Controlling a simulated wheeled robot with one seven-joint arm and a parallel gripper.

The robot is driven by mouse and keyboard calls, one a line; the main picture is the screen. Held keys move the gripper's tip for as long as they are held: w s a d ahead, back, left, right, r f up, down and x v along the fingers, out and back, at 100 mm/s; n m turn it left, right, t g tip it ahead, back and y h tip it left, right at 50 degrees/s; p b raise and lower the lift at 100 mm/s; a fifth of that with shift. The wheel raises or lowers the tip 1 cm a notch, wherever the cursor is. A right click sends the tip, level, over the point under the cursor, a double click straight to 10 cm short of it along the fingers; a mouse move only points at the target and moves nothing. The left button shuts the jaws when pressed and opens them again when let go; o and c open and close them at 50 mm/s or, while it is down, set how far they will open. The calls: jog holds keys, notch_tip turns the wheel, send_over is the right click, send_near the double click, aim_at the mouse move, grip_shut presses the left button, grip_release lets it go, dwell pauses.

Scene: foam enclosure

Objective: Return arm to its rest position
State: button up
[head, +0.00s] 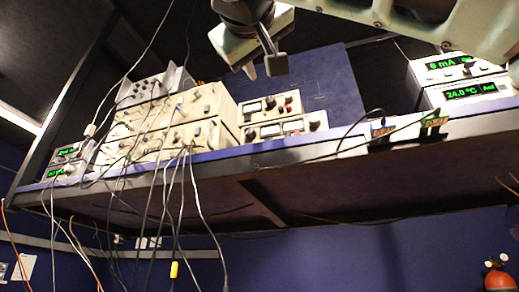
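My gripper (263,82) hangs from the top middle of the head view, at the end of my pale green arm. One grey fingertip shows clearly at the right. A second small grey block lower left looks like the other fingertip, apart from the first. Nothing shows between them. The gripper appears in front of a dark blue panel and the instruments on a shelf. How far it is from them is hard to tell.
A long shelf (225,190) crosses the view at a tilt. It carries stacked beige instruments (185,120), small meter boxes (285,127) and a white display unit (467,90) at right. Many cables hang over its front edge. A red round object (500,280) is at lower right.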

jog(key=shift+s+f, duration=0.2)
jog(key=shift+s, duration=0.25)
dwell(0.3)
jog(key=w+a+f+n+g+y+p, duration=0.1)
jog(key=w+a+f+n+g+y, duration=0.25)
jog(key=f, duration=0.45)
jog(key=w+a+f+n+g+y+p, duration=0.2)
jog(key=w+a+f+n, duration=0.25)
jog(key=f, duration=0.45)
notch_tip(320, 180, down, 18)
jog(key=w+d+n+g+p, duration=0.1)
jog(key=d+g+p, duration=0.15)
jog(key=g, duration=0.25)
jog(key=s+d+f+m+g+h+p, duration=0.1)
jog(key=s+d+f+g, duration=0.2)
jog(key=f, duration=0.5)
jog(key=s+d+f+g+h, duration=0.1)
jog(key=s+d+f+g, duration=0.15)
jog(key=d+f, duration=0.4)
jog(key=s+d+f+m+g+p, duration=0.1)
jog(key=s+d+f+m+g, duration=0.1)
jog(key=s+d+f, duration=0.3)
jog(key=s+d+f+m+g+p, duration=0.1)
jog(key=s+d+f+m+g, duration=0.2)
jog(key=s+f, duration=0.3)
notch_tip(320, 180, down, 3)
jog(key=shift+d+r+m+g+p, duration=0.1)
jog(key=shift+d+m+g+p, duration=0.25)
jog(key=shift+d, duration=0.55)
jog(key=shift+y, duration=0.25)
